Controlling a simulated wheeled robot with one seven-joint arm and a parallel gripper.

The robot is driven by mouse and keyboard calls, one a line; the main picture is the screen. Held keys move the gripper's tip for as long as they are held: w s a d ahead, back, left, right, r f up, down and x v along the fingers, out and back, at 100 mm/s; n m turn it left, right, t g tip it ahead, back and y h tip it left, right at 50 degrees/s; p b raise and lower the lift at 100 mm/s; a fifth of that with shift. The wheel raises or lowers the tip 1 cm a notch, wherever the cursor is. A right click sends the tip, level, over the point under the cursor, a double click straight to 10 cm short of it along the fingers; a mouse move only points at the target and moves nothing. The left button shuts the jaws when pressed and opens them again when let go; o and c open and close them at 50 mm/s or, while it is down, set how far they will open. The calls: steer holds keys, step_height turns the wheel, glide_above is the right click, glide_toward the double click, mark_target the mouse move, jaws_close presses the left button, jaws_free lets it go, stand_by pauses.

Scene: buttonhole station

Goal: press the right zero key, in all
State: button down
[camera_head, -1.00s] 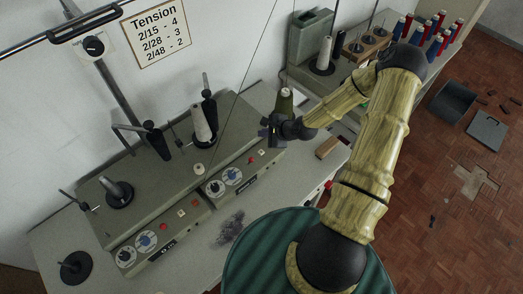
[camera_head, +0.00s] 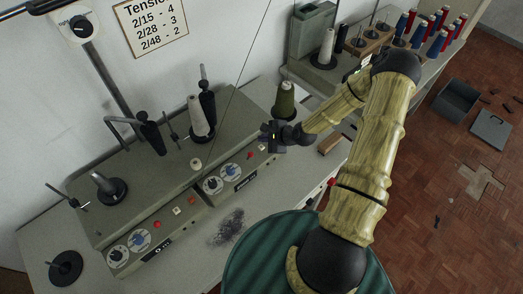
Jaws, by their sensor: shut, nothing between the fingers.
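The right winder panel (camera_head: 218,199) has two round dials, a red key (camera_head: 250,155) and a small pale key (camera_head: 262,148) near its right end. I cannot read which key is marked zero. The left panel (camera_head: 128,270) has a similar red key (camera_head: 177,211) and pale key (camera_head: 192,200). My gripper (camera_head: 268,136) is dark, shut and empty. It shows just above and right of the right panel's pale key in the picture. I cannot tell its height above the panel or whether it touches.
A green cone (camera_head: 285,101) stands just behind my gripper, and a white cone (camera_head: 199,115) stands on the machine to the left. A thin thread runs up between them. A wooden block (camera_head: 330,143) lies to the right. Grey lint (camera_head: 226,229) lies on the tabletop in front.

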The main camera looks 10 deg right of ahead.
steer(key=shift+f+b, duration=0.35)
steer(key=shift+f, duration=0.6)
stand_by(1.3)
steer(key=shift+f, duration=0.4)
steer(key=shift+f+b, duration=0.5)
stand_by(0.8)
steer(key=shift+r+p, duration=0.8)
steer(key=shift+r, duration=0.15)
step_height(320, 180, up, 5)
steer(key=p, duration=0.4)
